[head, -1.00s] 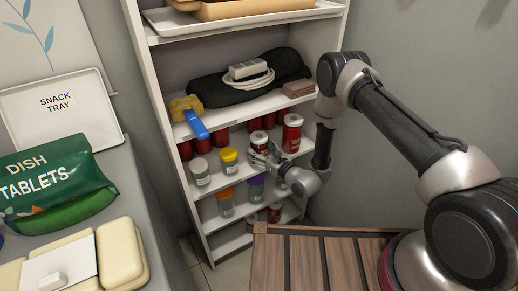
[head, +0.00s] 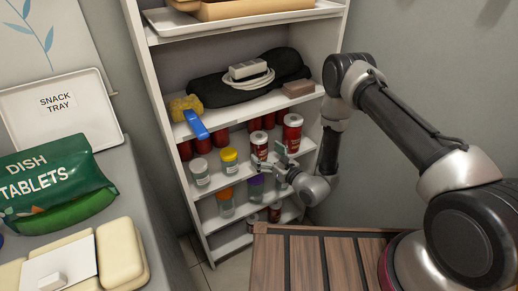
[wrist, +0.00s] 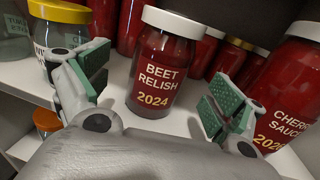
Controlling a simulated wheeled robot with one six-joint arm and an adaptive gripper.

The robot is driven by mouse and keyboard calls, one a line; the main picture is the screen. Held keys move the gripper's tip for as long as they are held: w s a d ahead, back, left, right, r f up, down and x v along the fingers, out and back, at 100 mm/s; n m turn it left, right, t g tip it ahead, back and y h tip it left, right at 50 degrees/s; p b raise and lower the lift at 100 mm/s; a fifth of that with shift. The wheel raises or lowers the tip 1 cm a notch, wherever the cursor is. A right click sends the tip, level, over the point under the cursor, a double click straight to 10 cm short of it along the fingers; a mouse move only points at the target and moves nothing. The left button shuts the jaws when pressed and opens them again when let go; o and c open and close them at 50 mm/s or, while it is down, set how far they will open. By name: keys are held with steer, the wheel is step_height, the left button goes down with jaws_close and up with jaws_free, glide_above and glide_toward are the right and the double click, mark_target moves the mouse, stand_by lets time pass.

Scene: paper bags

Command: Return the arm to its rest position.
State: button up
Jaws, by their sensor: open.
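My gripper (head: 272,160) is open and empty in front of the middle jar shelf in the head view. In the wrist view its two green-padded fingers (wrist: 158,88) are spread wide, with clear space between them. Beyond them a red jar with a white lid, labelled "BEET RELISH 2024" (wrist: 160,68), stands upright on the white shelf, apart from the pads. The same jar shows in the head view (head: 259,146). My arm reaches from the right of the head view, bent down toward the shelf.
A "CHERRY SAUCE" jar (wrist: 292,90) stands close to the right finger. A yellow-lidded jar (head: 229,161) stands left. A wooden slatted surface (head: 325,262) lies below my arm. Free room lies between the shelf unit and the right wall.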

steer(key=v, duration=0.8)
steer(key=s+a+n+g+y, duration=0.3)
steer(key=s+g, duration=0.4)
steer(key=s, duration=0.4)
steer(key=s+d+r+n+g, duration=0.4)
steer(key=s+r+n+g, duration=0.5)
steer(key=s+r+g, duration=0.2)
steer(key=d+r+n+t+h, duration=0.1)
steer(key=d+r+n+h, duration=0.65)
steer(key=d, duration=0.55)
steer(key=d+r+n+h, duration=0.65)
steer(key=d+r, duration=0.25)
steer(key=d, duration=0.4)
steer(key=s+d+r+t, duration=0.1)
steer(key=d+r+t, duration=0.2)
steer(key=r, duration=0.4)
steer(key=s+d+r+n+t+h, duration=0.1)
steer(key=d+r+t, duration=0.2)
steer(key=r+t, duration=0.2)
steer(key=v, duration=0.2)
steer(key=shift+r, duration=0.35)
